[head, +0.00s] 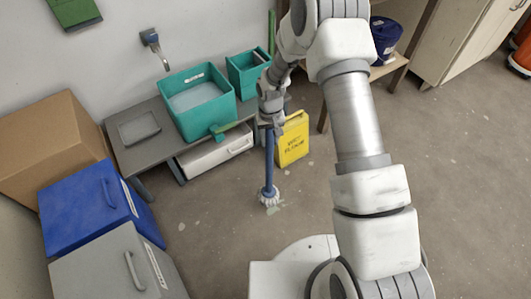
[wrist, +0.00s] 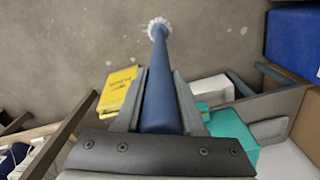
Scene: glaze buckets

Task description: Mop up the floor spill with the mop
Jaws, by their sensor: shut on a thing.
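The mop (head: 269,165) has a blue handle and a white stringy head, and stands roughly upright in the head view. Its head rests at the floor over a small pale greenish patch (head: 275,209), which looks like the spill and is partly hidden by the mop head. My gripper (head: 270,122) is shut around the upper handle. In the wrist view the two fingers of my gripper (wrist: 160,100) flank the blue handle (wrist: 160,80), and the white mop head (wrist: 158,25) shows at the far end. The spill cannot be made out there.
A yellow wet-floor sign (head: 292,140) stands close right of the mop. A grey bench (head: 150,155) with teal tubs (head: 197,102) is at left behind it. Blue (head: 95,215) and grey bins (head: 115,270) stand at left. The floor on the right is open.

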